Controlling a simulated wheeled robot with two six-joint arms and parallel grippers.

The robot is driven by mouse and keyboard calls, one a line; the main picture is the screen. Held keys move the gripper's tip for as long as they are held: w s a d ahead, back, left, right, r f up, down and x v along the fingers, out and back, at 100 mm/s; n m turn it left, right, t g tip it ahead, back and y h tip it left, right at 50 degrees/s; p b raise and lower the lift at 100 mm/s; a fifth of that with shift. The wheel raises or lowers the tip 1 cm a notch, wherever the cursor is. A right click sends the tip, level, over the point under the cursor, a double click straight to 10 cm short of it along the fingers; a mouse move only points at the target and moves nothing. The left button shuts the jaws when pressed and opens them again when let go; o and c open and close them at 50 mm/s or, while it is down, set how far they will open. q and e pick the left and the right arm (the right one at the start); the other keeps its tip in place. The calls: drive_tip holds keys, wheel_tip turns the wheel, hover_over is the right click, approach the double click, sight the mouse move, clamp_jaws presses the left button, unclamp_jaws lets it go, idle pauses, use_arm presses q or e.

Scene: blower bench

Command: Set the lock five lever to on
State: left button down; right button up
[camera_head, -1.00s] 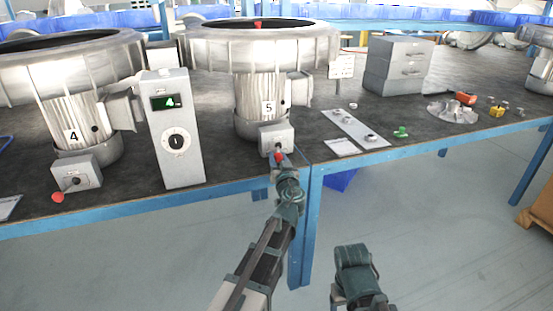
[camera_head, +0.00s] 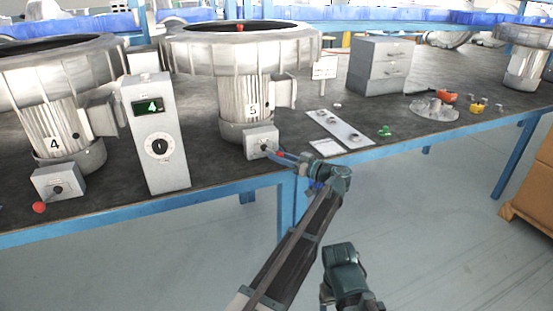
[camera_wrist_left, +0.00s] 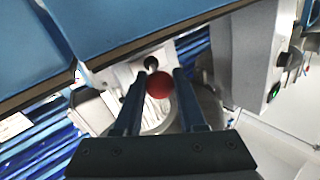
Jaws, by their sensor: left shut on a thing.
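The lock five lever with its red ball knob (camera_head: 281,154) sticks out to the right from the small grey box (camera_head: 261,140) at the foot of the blower marked 5 (camera_head: 243,95). My left gripper (camera_head: 286,155) comes in from the right and is shut on the lever at its red knob. In the left wrist view the red knob (camera_wrist_left: 160,85) sits between the two dark fingers, with the lever's dark pivot (camera_wrist_left: 151,63) behind it. The fingers partly hide the lever and box. Only a dark part of my right arm shows low in the head view; its fingers do not show.
Blower 4 (camera_head: 60,110) and a grey control box with a green display (camera_head: 152,106) stand to the left. A flat panel (camera_head: 340,128), green part (camera_head: 384,131) and grey drawers (camera_head: 381,64) lie to the right. The blue table edge (camera_head: 225,191) runs below the gripper.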

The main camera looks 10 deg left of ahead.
use_arm(q)
drive_tip(key=shift+w+d+n+g, duration=0.15)
drive_tip(key=shift+w+n+g, duration=0.15)
drive_tip(key=shift+g, duration=0.1)
drive_tip(key=shift+c, duration=2.4)
unclamp_jaws()
drive_tip(key=shift+s, duration=0.1)
use_arm(e)
drive_tip(key=shift+d, duration=0.1)
